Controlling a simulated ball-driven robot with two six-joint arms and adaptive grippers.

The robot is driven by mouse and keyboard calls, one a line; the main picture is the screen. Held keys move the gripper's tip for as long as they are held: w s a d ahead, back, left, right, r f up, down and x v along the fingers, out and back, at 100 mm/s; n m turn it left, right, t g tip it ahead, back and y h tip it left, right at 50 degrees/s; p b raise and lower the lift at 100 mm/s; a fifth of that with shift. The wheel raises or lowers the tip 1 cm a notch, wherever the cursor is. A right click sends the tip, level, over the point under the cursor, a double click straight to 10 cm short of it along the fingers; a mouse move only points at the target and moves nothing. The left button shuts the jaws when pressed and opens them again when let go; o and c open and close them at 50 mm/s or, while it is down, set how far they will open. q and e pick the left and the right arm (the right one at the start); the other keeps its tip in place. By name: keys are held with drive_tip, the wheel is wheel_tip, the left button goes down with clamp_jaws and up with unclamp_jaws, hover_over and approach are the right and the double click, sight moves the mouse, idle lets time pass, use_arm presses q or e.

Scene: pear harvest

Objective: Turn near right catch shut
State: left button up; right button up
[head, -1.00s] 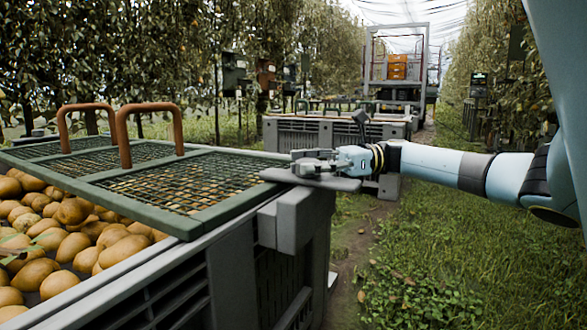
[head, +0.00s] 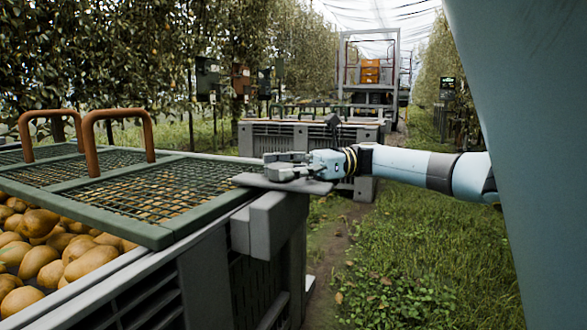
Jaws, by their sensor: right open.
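The near right catch (head: 310,187) is a flat grey plate on the right corner of the pear bin (head: 268,222). It lies level, its left end close to the edge of the green mesh lid (head: 200,205); I cannot tell whether it overlaps the lid. My right gripper (head: 272,167) comes in from the right, fingers pointing left, just above the catch. Its fingers are open with nothing seen between them. Whether they touch the catch is unclear. The lid has two brown handles (head: 91,135) and lies over part of the bin. My left gripper is out of view.
Pears (head: 45,255) show in the uncovered near part of the bin. Another grey bin (head: 285,137) stands behind, and a wheeled rack with orange crates (head: 370,72) is farther back. Grass (head: 420,240) at the right is open.

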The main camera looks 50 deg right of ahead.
drive_tip(key=v, duration=1.1)
drive_tip(key=shift+d, duration=0.4)
drive_tip(key=shift+s, duration=0.1)
